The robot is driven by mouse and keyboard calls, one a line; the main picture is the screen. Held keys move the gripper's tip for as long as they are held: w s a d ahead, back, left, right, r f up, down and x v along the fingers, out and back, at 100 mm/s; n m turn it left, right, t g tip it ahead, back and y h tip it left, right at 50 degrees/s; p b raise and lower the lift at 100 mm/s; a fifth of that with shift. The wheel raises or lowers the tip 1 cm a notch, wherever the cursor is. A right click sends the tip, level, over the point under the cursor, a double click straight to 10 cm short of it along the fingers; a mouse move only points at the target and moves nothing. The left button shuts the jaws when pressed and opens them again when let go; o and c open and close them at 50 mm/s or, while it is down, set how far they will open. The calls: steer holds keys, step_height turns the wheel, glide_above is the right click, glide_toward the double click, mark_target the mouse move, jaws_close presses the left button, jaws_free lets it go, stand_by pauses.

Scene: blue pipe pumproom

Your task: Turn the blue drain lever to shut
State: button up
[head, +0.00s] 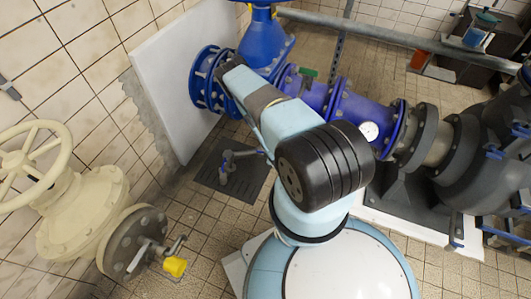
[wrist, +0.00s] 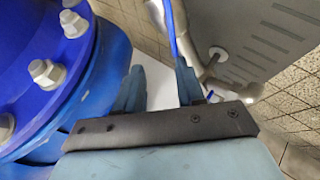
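In the wrist view a thin blue strip, apparently the lever (wrist: 173,32), runs from the top edge down to my right finger, beside the grey metal valve piping (wrist: 214,72). My gripper (wrist: 160,84) is open, with a pale gap between its blue-grey fingers. The strip's lower end is hidden at the right finger, and I cannot tell whether they touch. In the head view my fingers cannot be made out.
A blue bolted flange (wrist: 50,75) is close on the left in the wrist view. The dark floor grate (head: 250,188) lies below the valve. A cream handwheel valve (head: 75,190) stands at left, and the blue pipe (head: 310,92) runs towards the dark pump (head: 470,150).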

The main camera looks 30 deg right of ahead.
steer(key=x, duration=0.4)
steer(key=s+f+x, duration=0.1)
steer(key=x, duration=0.4)
steer(key=f+x, duration=0.1)
steer(key=x, duration=0.3)
steer(key=shift+s+f, duration=0.1)
steer(key=shift+f, duration=0.15)
steer(key=shift+c, duration=0.3)
jaws_close()
